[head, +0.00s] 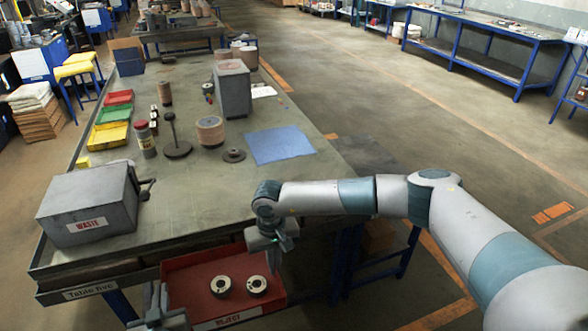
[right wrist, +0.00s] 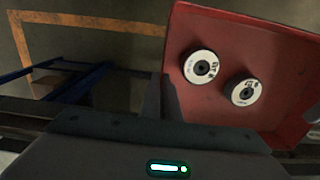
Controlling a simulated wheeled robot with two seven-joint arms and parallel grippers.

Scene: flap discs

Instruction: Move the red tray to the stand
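The red tray (head: 202,271) is in front of the table's near edge, lower than the tabletop. It holds two pale ring-shaped discs, a left disc (head: 221,286) and a right disc (head: 257,285). The tray (right wrist: 285,52) and discs also show in the right wrist view. My left gripper (head: 156,298) is by the tray's near left side. My right gripper (head: 278,250) points down by its far right corner. Whether either grips the wall is hidden or too small to tell. A low dark-topped stand (head: 365,155) with blue legs is right of the table, partly behind my right arm.
The table (head: 200,195) carries a grey WASTE box (head: 88,207) at its near left, small coloured trays, several discs, a grey block and a blue mat (head: 280,145). Its near edge is just behind the tray. Open floor (head: 400,110) lies to the right.

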